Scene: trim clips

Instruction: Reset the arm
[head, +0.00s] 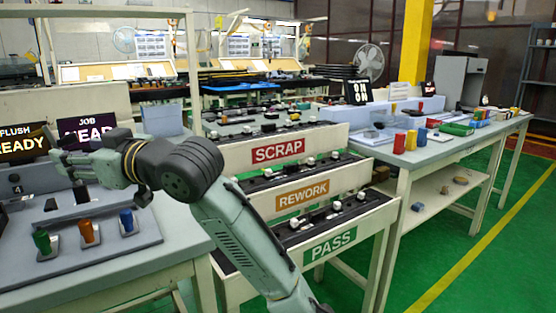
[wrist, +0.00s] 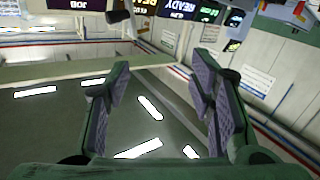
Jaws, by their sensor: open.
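My arm reaches up and to the left in the head view, and my gripper (head: 62,160) is at the far left above the left table (head: 100,268). In the wrist view my gripper (wrist: 162,105) shows two green fingers with ridged purple-grey pads. They are wide apart with nothing between them. Beyond the fingers are an upside-down wall, light strips and display signs. In the head view the fingertips are small and partly merge with the signs behind.
Green (head: 42,241), orange (head: 88,231) and blue (head: 127,220) pieces stand in holders below my arm. Racks labelled SCRAP (head: 278,151), REWORK (head: 302,194) and PASS (head: 330,243) stand right of my arm. A right-hand table (head: 440,155) holds coloured parts. Green floor lies clear at right.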

